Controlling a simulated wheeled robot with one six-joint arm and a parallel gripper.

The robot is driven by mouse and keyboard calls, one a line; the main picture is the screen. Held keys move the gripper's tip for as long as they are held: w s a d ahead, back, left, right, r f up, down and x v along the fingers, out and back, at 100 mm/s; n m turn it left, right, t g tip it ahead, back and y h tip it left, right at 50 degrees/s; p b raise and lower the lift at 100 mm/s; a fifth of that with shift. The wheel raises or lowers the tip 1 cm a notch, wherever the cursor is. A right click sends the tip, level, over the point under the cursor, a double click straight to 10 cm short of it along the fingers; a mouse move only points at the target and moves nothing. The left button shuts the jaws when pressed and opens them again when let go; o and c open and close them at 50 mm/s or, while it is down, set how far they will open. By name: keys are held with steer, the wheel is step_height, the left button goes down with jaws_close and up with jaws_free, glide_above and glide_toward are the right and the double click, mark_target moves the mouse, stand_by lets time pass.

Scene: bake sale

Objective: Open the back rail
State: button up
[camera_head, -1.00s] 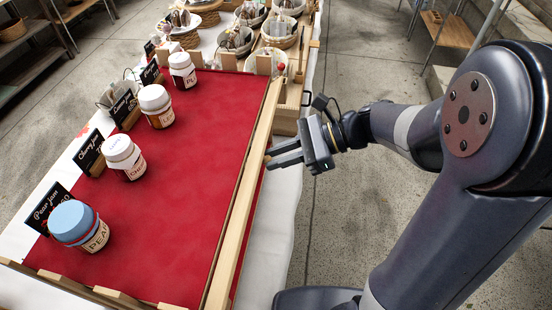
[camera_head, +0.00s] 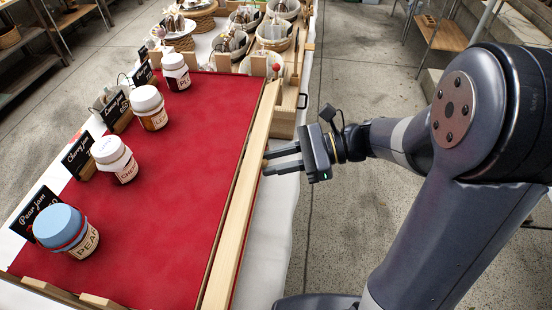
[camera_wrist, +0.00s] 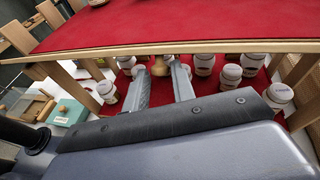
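A long light-wood rail (camera_head: 243,195) runs along the right edge of the red-covered display top (camera_head: 195,150); I cannot tell if this is the back rail. My gripper (camera_head: 265,163) is at the rail's outer side, with fingers apart and pointing left at it. In the wrist view, the fingers of my gripper (camera_wrist: 160,68) reach below the wooden edge (camera_wrist: 215,47) of a red surface. A round wooden knob (camera_wrist: 159,67) shows between the fingertips. I see no clear contact with it.
Jars, including the blue-lidded pear jam (camera_head: 68,230), stand along the display's left side with black signs. More jars (camera_wrist: 230,75) show under the red surface in the wrist view. Baskets (camera_head: 275,28) stand at the far end.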

steer(key=o, duration=0.3)
steer(key=v, duration=1)
steer(key=shift+d, duration=0.4)
steer(key=shift+r, duration=0.1)
